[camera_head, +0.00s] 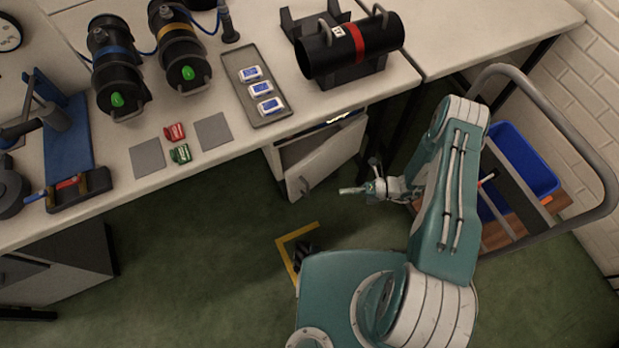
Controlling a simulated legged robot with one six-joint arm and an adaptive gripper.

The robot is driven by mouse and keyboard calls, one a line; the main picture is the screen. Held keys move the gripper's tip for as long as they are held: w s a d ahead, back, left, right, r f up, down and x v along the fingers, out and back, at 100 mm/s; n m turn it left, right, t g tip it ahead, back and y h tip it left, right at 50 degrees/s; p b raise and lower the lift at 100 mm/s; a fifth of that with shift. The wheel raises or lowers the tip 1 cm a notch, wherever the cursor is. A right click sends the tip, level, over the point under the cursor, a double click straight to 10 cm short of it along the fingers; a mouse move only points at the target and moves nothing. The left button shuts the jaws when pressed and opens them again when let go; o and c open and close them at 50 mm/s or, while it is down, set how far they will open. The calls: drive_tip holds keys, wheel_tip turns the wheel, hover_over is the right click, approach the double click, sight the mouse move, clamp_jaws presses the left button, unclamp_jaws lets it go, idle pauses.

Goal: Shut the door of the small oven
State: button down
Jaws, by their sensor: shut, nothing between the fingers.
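The small oven appears to be the pale grey box (275,160) under the front of the workbench; I cannot confirm that it is an oven. Its pale door (327,158) stands open, sticking out from beneath the bench edge. A small handle (304,185) sits on the door's lower left part. The inside shows only as a narrow strip behind the door's top edge. My gripper (345,190) is shut and empty. It is just right of and below the door in the picture, pointing left, with a small visible gap between them.
The workbench (230,140) holds black cylinders, a tray (285,112) and small blocks. A trolley (575,215) with a blue bin (525,165) stands right, close to my arm. A yellow corner mark (290,245) lies on open green floor (200,265).

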drive_tip(key=a+m+t+y, duration=0.2)
drive_tip(key=m, duration=0.1)
approach(294, 176)
drive_tip(key=s+a, duration=0.3)
drive_tip(key=a, duration=0.2)
drive_tip(key=shift+w+a+r+g, duration=0.35)
drive_tip(key=shift+w+a, duration=0.35)
drive_tip(key=shift+a, duration=0.15)
drive_tip(key=shift+w+a, duration=0.35)
drive_tip(key=shift+w, duration=0.15)
drive_tip(key=shift+w+a+t, duration=0.3)
drive_tip(key=shift+a+t, duration=0.15)
drive_tip(key=w+a+m+t, duration=0.1)
drive_tip(key=w, duration=0.1)
drive_tip(key=w+a+m+t, duration=0.1)
drive_tip(key=w+a+t, duration=0.1)
drive_tip(key=w+a+m+t+h, duration=0.1)
drive_tip(key=w+a, duration=0.1)
drive_tip(key=shift+w+r+t, duration=0.15)
drive_tip(key=shift+w+t, duration=0.1)
drive_tip(key=shift+t, duration=0.05)
